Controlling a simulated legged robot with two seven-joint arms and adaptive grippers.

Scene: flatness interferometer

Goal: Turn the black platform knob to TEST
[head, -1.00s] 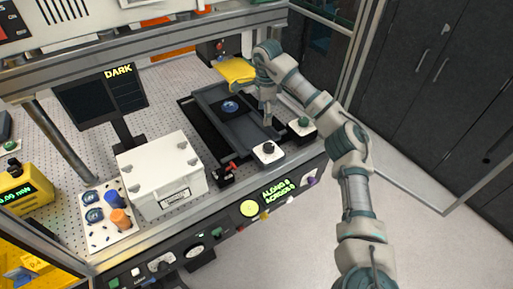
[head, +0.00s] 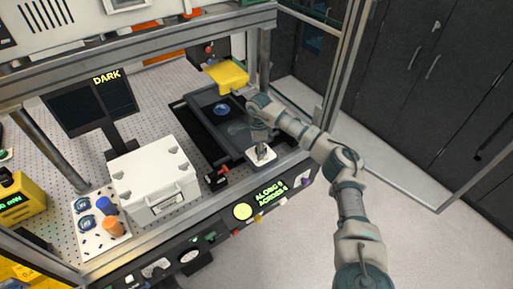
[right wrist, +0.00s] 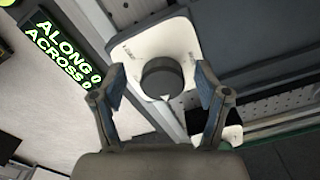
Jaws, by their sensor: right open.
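The black platform knob (right wrist: 162,80) sits on a white plate (right wrist: 140,40) in the right wrist view. A small white mark shows on its lower edge; the small labels on the plate are too blurred to read. My right gripper (right wrist: 160,88) is open, with one finger on each side of the knob and gaps between. In the head view my right gripper (head: 262,151) points down over the white plate (head: 255,161) at the platform's front end and mostly hides the knob. My left gripper is not in view.
The grey platform (head: 205,98) carries a blue disc (head: 221,109). A yellow plate (head: 228,76) stands behind it. A white box (head: 153,180) and a red-handled part (head: 218,175) are to the left. The green display (right wrist: 68,52) reads ALONG 0, ACROSS 0.

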